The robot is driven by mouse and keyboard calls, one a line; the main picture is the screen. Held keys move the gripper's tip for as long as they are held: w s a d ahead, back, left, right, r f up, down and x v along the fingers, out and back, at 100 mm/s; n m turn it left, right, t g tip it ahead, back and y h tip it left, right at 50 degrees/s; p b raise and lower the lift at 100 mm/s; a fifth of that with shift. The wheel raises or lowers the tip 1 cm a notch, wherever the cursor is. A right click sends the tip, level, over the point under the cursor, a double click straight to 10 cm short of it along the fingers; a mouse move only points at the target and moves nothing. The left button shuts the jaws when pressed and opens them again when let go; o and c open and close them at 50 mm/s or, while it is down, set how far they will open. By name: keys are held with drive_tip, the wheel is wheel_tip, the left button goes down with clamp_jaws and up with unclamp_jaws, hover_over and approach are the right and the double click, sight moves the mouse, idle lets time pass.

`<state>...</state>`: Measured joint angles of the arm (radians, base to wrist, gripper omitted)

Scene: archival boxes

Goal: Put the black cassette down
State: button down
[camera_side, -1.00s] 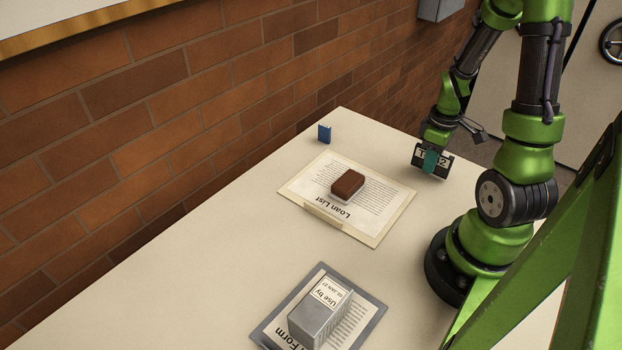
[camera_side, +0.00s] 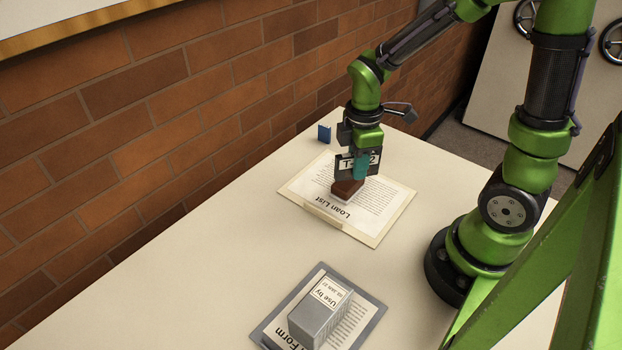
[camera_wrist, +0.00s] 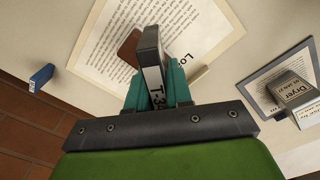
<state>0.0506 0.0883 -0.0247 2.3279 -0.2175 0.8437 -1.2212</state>
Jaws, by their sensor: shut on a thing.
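The black cassette (camera_side: 343,161) has a white label with dark lettering. It also shows in the wrist view (camera_wrist: 151,50), standing edge-on between the teal fingers. My gripper (camera_side: 361,168) is shut on it and holds it over the Loan List sheet. In the side view the cassette overlaps the brown block (camera_side: 345,190) and hides part of it. In the wrist view the brown block (camera_wrist: 130,48) shows to the left of the cassette. I cannot tell whether the cassette touches the block.
The Loan List folder (camera_side: 385,217) lies on the pale table. A small blue box (camera_side: 324,134) stands near the wall side. A grey box (camera_side: 318,318) sits on a grey clipboard (camera_side: 372,318) at the front. The table between folder and clipboard is clear.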

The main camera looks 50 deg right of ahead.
drive_tip(key=a+n, duration=0.2)
drive_tip(key=a, duration=0.2)
drive_tip(key=a+f+n, duration=0.1)
drive_tip(key=a+n, duration=0.1)
drive_tip(key=a, duration=0.3)
drive_tip(key=a+f+n, duration=0.1)
drive_tip(key=a+n, duration=0.2)
drive_tip(key=a, duration=0.1)
drive_tip(key=shift+s+a, duration=0.2)
drive_tip(key=shift+s, duration=0.2)
hover_over(248, 219)
drive_tip(key=shift+f, duration=2.45)
drive_tip(key=shift+f, duration=0.15)
drive_tip(key=c, duration=1)
unclamp_jaws()
drive_tip(key=shift+c, duration=0.2)
